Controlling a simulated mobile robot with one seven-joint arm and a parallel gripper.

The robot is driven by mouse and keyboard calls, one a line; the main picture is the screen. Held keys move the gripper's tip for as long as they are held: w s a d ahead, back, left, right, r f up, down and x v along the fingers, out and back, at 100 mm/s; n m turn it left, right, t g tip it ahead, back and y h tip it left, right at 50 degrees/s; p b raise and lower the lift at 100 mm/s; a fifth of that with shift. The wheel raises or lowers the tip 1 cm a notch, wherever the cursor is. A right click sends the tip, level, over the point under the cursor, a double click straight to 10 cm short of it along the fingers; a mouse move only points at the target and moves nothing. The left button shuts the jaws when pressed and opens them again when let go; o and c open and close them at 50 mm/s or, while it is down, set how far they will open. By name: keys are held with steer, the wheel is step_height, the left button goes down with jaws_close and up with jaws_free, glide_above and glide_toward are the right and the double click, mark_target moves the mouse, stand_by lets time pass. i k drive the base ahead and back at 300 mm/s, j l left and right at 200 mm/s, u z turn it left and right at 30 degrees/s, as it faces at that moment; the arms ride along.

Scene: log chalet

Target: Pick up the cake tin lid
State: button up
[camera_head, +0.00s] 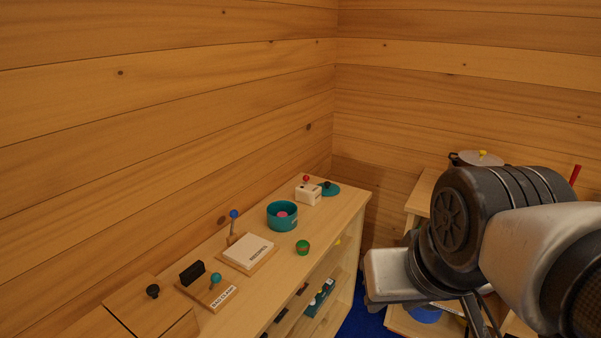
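A teal round lid (331,190) with a small dark knob lies flat on the wooden shelf top (342,213), near its far right corner. It looks like the cake tin lid. A teal round tin (282,221) stands open nearer to me, with something pink inside. A white box (307,197) with a red knob stands just left of the lid and slightly overlaps it in the picture. My arm fills the right side, away from the shelf top. My gripper's fingertips cannot be made out, so I cannot see whether it is open or shut.
A small green and red item (302,247) is near the front edge. A board with a white block (247,251) and a blue-knobbed lever stands left, beside a teal-knobbed lever (215,278). A pot with a lid (478,158) stands behind my arm. Log walls close the corner.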

mark_target(329, 189)
steer(key=i+l+u, duration=0.15)
steer(key=i+l, duration=0.15)
steer(key=i+l+u, duration=0.1)
steer(key=i+l, duration=0.15)
steer(key=i+l+u, duration=0.25)
steer(key=i+l, duration=0.25)
steer(key=l, duration=0.25)
steer(key=i+l+u, duration=0.15)
steer(key=l, duration=0.2)
steer(key=i+l+u, duration=0.1)
steer(key=i+l, duration=0.15)
steer(key=l, duration=0.15)
